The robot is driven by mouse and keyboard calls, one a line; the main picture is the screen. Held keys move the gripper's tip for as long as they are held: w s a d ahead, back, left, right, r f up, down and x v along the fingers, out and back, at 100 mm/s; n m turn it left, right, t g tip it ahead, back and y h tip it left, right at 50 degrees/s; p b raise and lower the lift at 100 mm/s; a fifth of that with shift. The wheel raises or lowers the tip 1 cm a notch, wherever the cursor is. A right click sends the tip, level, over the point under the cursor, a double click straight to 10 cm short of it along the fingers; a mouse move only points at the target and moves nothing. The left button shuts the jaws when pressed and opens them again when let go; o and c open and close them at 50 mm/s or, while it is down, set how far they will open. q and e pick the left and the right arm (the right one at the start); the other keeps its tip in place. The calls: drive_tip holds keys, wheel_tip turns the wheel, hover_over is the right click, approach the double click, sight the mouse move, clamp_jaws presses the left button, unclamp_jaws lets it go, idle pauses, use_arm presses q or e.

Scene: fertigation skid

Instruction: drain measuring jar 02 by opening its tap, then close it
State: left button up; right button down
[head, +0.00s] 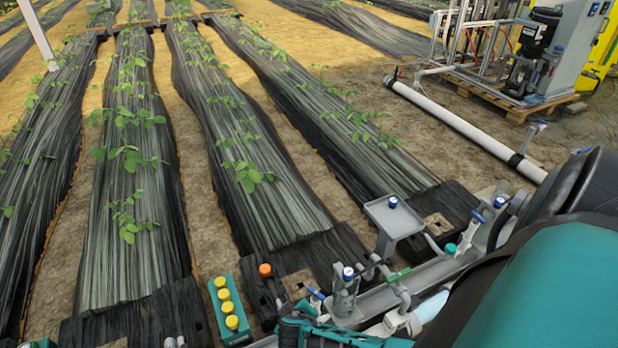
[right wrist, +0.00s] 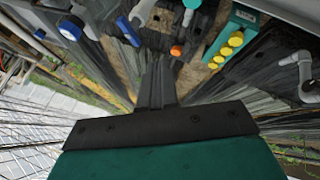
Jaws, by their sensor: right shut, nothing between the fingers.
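My right gripper (right wrist: 156,84) shows in the right wrist view with its dark fingers together and nothing between them. In the head view my teal right arm covers the lower right, and its fingers cannot be made out. A pale translucent cylinder (head: 432,306), perhaps a measuring jar, lies partly hidden beside that arm; no number is readable. A blue-handled tap (head: 315,293) sits on the grey pipework, and another blue lever (head: 478,217) stands farther right. A blue lever (right wrist: 128,31) shows beyond the fingers in the wrist view, apart from them.
A white pipe (head: 465,128) runs across the ground. Planted rows (head: 130,190) fill the left.

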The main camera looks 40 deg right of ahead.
sight(308, 288)
use_arm(q)
drive_tip(key=shift+h, duration=0.3)
drive_tip(key=f+b, duration=0.1)
drive_tip(key=b, duration=0.1)
drive_tip(key=d+f+b, duration=0.1)
drive_tip(key=b, duration=0.1)
drive_tip(key=f+b, duration=0.2)
drive_tip(key=shift+w+d, duration=0.15)
drive_tip(key=shift+w, duration=0.15)
use_arm(e)
drive_tip(key=w+d+f, duration=0.5)
drive_tip(key=d+f, duration=0.3)
drive_tip(key=shift+w+d+b, duration=0.6)
use_arm(q)
drive_tip(key=shift+w+d, duration=0.2)
drive_tip(key=shift+w, duration=0.45)
use_arm(e)
drive_tip(key=shift+w+d+r, duration=0.1)
drive_tip(key=shift+d, duration=0.1)
use_arm(q)
drive_tip(key=shift+f, duration=0.1)
use_arm(e)
drive_tip(key=shift+a, duration=0.1)
